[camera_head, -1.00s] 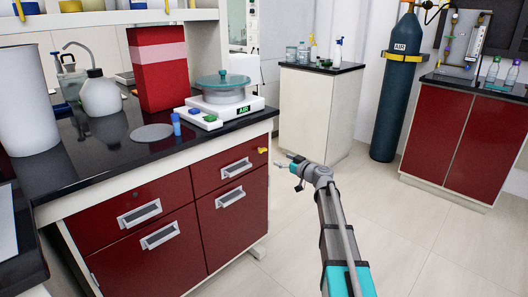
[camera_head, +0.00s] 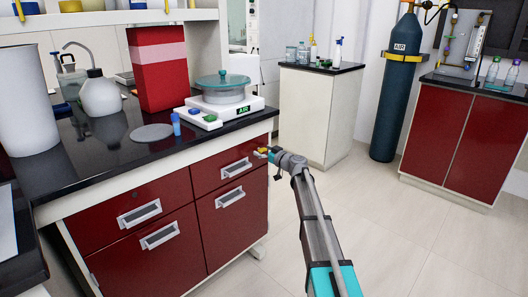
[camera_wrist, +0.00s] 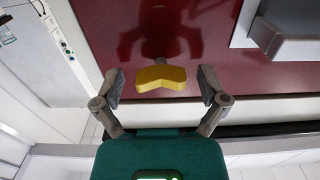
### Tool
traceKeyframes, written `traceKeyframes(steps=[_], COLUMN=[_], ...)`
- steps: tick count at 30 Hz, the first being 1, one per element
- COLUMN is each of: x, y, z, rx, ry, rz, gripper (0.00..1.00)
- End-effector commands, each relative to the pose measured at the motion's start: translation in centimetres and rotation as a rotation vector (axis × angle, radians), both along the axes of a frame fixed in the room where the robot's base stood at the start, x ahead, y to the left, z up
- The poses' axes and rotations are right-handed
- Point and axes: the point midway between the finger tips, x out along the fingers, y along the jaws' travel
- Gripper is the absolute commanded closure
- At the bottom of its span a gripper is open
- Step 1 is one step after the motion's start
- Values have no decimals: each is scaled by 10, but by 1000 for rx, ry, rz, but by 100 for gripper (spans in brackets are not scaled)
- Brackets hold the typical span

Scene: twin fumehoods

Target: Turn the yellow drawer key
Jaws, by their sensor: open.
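The yellow drawer key (camera_wrist: 161,77) sticks out from the red drawer front (camera_wrist: 205,45) in the wrist view. It lies between the two open fingers of my gripper (camera_wrist: 160,85), with a gap on each side. In the head view the yellow key (camera_head: 262,150) is a small spot at the right end of the upper drawer, partly hidden by my gripper (camera_head: 268,154). The gripper comes in from the right at the key's height. The lock behind the key is mostly hidden.
The drawer's metal handle (camera_head: 236,168) is left of the key and also shows in the wrist view (camera_wrist: 280,45). The black counter (camera_head: 75,165) above carries a balance (camera_head: 222,108) near its edge. Open floor (camera_head: 380,225) lies to the right.

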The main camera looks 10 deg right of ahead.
Motion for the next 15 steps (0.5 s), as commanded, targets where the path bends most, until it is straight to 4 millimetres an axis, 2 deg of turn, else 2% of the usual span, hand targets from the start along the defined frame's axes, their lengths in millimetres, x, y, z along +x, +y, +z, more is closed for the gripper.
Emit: traceKeyframes(steps=[7,15], x=[0,0], y=[0,0], z=[0,0], rx=[0,0], ry=[0,0], rz=[0,0], gripper=[9,59])
